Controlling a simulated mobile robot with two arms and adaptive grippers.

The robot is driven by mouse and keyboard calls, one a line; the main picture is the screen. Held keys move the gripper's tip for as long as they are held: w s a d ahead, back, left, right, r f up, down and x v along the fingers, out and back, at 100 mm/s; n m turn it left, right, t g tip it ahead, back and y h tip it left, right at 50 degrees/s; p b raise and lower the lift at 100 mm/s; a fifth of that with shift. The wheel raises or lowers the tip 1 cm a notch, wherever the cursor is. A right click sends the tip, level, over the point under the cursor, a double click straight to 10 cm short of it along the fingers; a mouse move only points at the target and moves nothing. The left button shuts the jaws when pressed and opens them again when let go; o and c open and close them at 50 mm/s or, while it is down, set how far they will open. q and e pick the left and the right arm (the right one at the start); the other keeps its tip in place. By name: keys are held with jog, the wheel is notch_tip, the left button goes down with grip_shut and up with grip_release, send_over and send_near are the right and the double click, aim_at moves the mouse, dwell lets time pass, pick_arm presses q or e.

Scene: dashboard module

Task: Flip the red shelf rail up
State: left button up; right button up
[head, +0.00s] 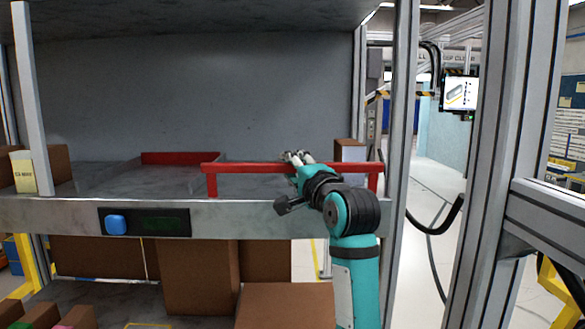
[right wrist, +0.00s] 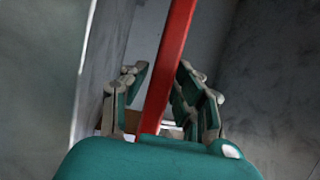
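The red shelf rail (head: 250,168) is a long bar at the front edge of the shelf, with a short leg at each end. Its bar stands a little above the shelf's front beam (head: 250,215). My right gripper (head: 294,157) is at the bar, right of its middle. In the right wrist view the red rail (right wrist: 170,65) runs between the two spread fingers of my right gripper (right wrist: 162,90). A gap shows on the left of the bar; the right finger is close to it, and contact is unclear. My left gripper is out of view.
Another red rail section (head: 180,157) lies farther back on the shelf. A box (head: 350,150) stands behind the rail's right end. A blue button (head: 115,224) is on the front beam. Metal posts (head: 402,120) flank the shelf, and cardboard boxes (head: 200,280) sit below.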

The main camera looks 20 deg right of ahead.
grip_shut()
jog(key=shift+w+g, duration=0.15)
jog(key=shift+g, duration=0.15)
jog(key=shift+d+f+m+h, duration=0.1)
jog(key=shift+m+h, duration=0.2)
jog(key=shift+w, duration=0.1)
jog(key=shift+o, duration=2.2)
grip_release()
jog(key=shift+w, duration=0.1)
jog(key=shift+s, duration=0.5)
jog(key=s+d, duration=0.1)
jog(key=s, duration=1)
jog(key=shift+d, duration=0.2)
